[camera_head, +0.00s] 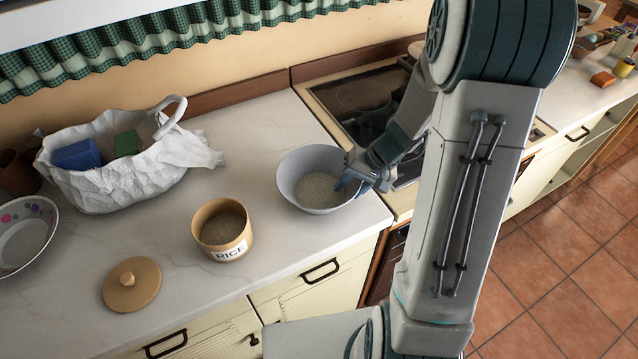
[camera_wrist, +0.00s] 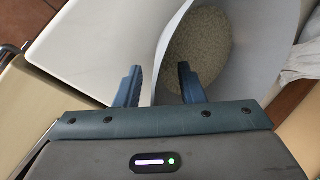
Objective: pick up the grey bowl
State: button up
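The grey bowl (camera_head: 288,177) stands on the white counter near its right end, upright, with pale grains of rice inside. In the wrist view the bowl (camera_wrist: 245,75) fills the upper right. My gripper (camera_head: 352,181) is at the bowl's right rim. In the wrist view my gripper (camera_wrist: 158,86) has its two fingers apart, one outside the bowl's wall and one over the inside, with the wall between them. A gap shows around the wall, so the gripper is not closed on it. The fingertips' exact depth is hard to tell.
A rice jar (camera_head: 223,230) stands left of the bowl, with its wooden lid (camera_head: 132,284) nearby. A white bag (camera_head: 120,186) and a dotted bowl (camera_head: 22,241) lie further left. The stove (camera_head: 345,92) is behind and right. The counter's front edge is close.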

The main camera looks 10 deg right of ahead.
grip_shut()
dwell(0.3)
jog(key=shift+r, duration=0.4)
notch_tip(320, 180, up, 4)
jog(key=shift+w+f+b, duration=0.1)
jog(key=shift+f+b, duration=0.15)
jog(key=shift+b, duration=0.05)
jog(key=w+d+r+b, duration=0.1)
jog(key=w+d+r, duration=0.4)
jog(key=w, duration=0.5)
jog(key=shift+b+v, duration=0.35)
jog(key=shift+v, duration=0.55)
jog(key=shift+w, duration=0.1)
